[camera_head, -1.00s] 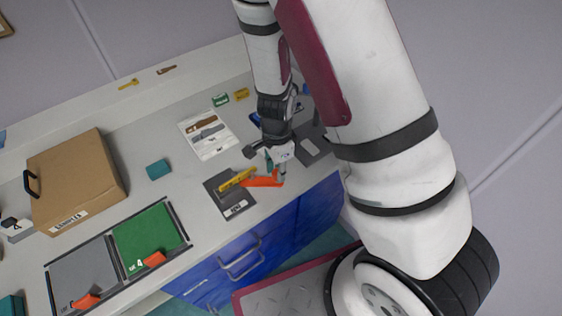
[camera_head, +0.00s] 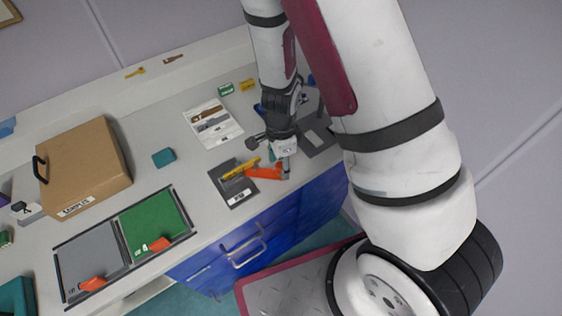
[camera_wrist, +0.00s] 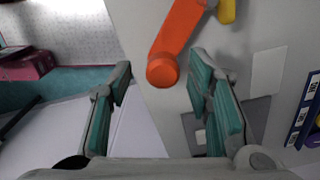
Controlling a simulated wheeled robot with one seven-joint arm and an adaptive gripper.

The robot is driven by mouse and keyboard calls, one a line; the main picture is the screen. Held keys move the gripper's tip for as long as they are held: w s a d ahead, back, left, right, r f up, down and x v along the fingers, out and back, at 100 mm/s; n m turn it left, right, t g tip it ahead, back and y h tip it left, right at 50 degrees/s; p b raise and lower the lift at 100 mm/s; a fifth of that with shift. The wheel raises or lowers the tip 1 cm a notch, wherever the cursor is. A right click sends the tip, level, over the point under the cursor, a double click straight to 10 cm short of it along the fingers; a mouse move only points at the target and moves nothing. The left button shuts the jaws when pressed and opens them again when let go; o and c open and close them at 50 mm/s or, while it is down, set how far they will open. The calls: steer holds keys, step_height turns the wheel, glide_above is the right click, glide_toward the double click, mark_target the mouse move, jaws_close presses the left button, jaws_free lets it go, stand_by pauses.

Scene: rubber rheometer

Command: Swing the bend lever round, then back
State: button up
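The bend lever is an orange arm (camera_head: 264,173) beside a yellow bar (camera_head: 240,168) on a dark plate (camera_head: 238,198) with a white label, near the bench's front edge. Its orange arm points right, toward my gripper (camera_head: 284,163). In the wrist view the orange arm (camera_wrist: 178,32) ends in a round knob, which shows between the two teal-padded fingers of my gripper (camera_wrist: 162,88). The fingers are apart, with gaps visible on both sides of the knob. The yellow bar (camera_wrist: 227,10) is cut by the top edge there. I cannot tell whether a finger touches the lever.
A grey plate (camera_head: 322,143) lies right of my gripper. A picture sheet (camera_head: 214,125) lies behind the lever. A teal block (camera_head: 164,157), a cardboard box (camera_head: 84,165) and a grey-and-green tray (camera_head: 152,220) with orange handles stand to the left. Blue drawers (camera_head: 235,250) are below.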

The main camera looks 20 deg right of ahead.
step_height(320, 180, up, 12)
stand_by(0.7)
stand_by(0.4)
steer(key=s+a+r+n+t+y, duration=0.1)
steer(key=s+r+n+t+y, duration=0.2)
steer(key=r+n, duration=0.9)
steer(key=s+d+r+n+t+h, duration=0.2)
steer(key=s+r+n, duration=0.4)
steer(key=s+r, duration=0.4)
step_height(320, 180, up, 3)
steer(key=shift+s+d+t+h+b, duration=0.3)
steer(key=shift+d+h+b, duration=0.15)
steer(key=shift+d, duration=0.6)
